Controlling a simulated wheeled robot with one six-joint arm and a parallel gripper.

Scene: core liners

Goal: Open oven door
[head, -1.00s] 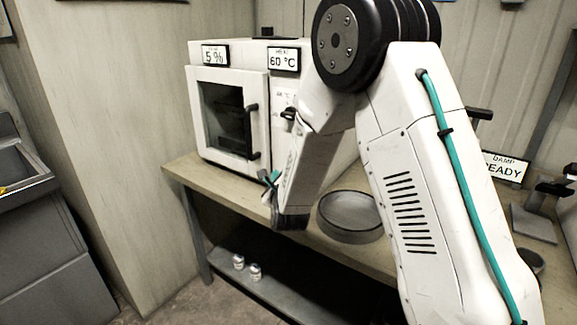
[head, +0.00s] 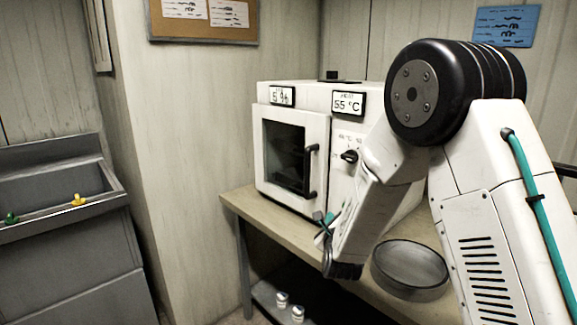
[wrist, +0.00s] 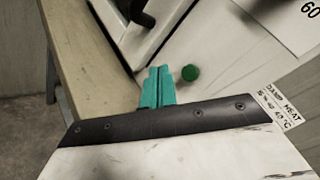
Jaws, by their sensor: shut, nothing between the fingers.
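The white oven (head: 340,125) stands on the bench, with a door (head: 262,170) on its left half. The door has a dark window (head: 284,150) and appears shut. A dark upright bar handle (head: 308,172) runs along the door's right edge. In the wrist view, the handle's end (wrist: 140,12) shows at the top. My gripper (head: 324,220), with teal fingers, is below and slightly right of the handle in the head view. In the wrist view its fingers (wrist: 157,82) are together and empty, apart from the handle.
A green knob (wrist: 190,72) is just right of the fingers in the wrist view. A round grey pan (head: 410,268) sits on the bench (head: 240,200) right of my gripper. A sink unit (head: 60,220) stands at the left, with open floor before the bench.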

